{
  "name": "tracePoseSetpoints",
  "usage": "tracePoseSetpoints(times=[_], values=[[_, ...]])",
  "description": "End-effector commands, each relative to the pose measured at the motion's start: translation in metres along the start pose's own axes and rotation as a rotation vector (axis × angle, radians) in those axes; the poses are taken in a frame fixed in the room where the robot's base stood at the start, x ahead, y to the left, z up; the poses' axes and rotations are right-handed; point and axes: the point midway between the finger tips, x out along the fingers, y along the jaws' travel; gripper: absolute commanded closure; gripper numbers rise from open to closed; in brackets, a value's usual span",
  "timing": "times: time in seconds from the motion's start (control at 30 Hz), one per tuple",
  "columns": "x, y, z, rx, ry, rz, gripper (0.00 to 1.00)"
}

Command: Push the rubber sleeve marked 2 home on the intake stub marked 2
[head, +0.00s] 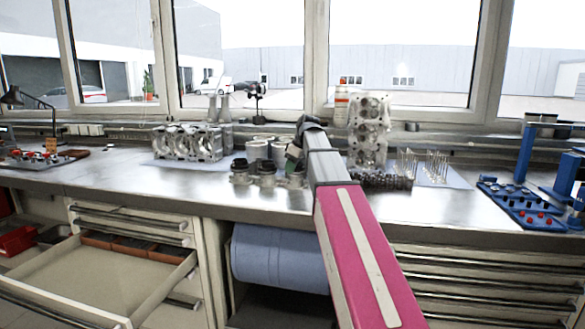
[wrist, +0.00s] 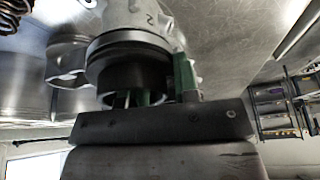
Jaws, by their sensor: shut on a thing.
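A black rubber sleeve (wrist: 125,68) is at the centre of the wrist view, its open end facing my gripper. It lines up with a pale grey metal stub marked 2 (wrist: 150,20) and appears to meet it; how far it sits over the stub is hidden. My gripper (wrist: 163,86) is shut on the sleeve's wall, with one green finger outside and green showing inside the opening. The sleeve's number does not show. In the head view my gripper (head: 295,155) is over the right end of a row of dark-topped stubs (head: 266,174), partly hidden by my arm.
An engine block (head: 188,143) stands to the left and an upright cylinder head (head: 369,130) to the right. Light cylinders (head: 257,150) stand behind the stubs. A blue rack (head: 524,205) is far right. The bench front (head: 140,183) is clear; a drawer (head: 85,275) is open below.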

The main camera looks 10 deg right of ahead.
Motion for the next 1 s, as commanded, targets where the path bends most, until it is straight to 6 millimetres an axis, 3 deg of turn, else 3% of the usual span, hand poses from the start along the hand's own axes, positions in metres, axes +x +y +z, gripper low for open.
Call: tracePoseSetpoints(times=[0.17, 0.2, 0.3, 1.0], values=[[0.0017, -0.0008, 0.0016, 0.001, -0.003, -0.002, 0.94], [0.0017, -0.0008, 0.0017, 0.001, -0.004, -0.002, 0.69], [0.0017, -0.0007, 0.0017, 0.001, -0.004, -0.002, 0.42], [-0.0071, -0.0001, -0.0027, 0.0, -0.001, 0.0, 0.42]])
